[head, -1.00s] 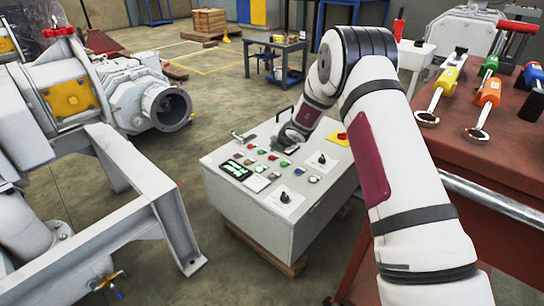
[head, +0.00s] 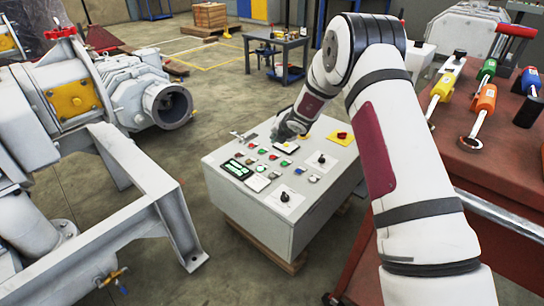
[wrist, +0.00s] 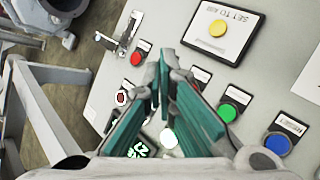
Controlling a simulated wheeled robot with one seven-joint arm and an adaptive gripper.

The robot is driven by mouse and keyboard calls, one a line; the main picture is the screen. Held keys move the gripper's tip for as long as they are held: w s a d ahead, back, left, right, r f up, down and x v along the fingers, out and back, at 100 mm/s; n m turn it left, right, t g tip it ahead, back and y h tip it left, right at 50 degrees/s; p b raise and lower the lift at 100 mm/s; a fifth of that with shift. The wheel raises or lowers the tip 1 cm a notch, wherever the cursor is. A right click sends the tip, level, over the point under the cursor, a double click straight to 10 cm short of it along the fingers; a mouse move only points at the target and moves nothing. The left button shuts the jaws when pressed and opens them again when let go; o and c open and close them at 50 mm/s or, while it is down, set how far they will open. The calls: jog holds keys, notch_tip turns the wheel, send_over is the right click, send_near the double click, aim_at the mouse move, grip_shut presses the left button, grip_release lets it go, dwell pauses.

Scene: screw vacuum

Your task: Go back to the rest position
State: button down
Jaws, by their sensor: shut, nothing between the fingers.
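My gripper (wrist: 163,85) is above the grey control box, its two teal-padded fingers brought together at the tips with nothing between them. In the head view my gripper (head: 286,130) is small and dark, over the back part of the control box (head: 262,222). The panel carries a lit display (head: 238,169) and several coloured buttons and knobs. In the wrist view a yellow button (wrist: 217,28), a red button (wrist: 136,58), a green button (wrist: 227,112) and a blue button (wrist: 277,145) lie around the fingers. Contact with the panel cannot be told.
A red-brown tool table (head: 495,165) with several coloured-handled tools stands at the right. A large grey pump machine (head: 80,100) on a frame (head: 140,190) stands at the left. A small grey table (head: 278,45) is at the back. Open floor lies behind the box.

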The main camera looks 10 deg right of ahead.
jog(key=shift+r, duration=0.1)
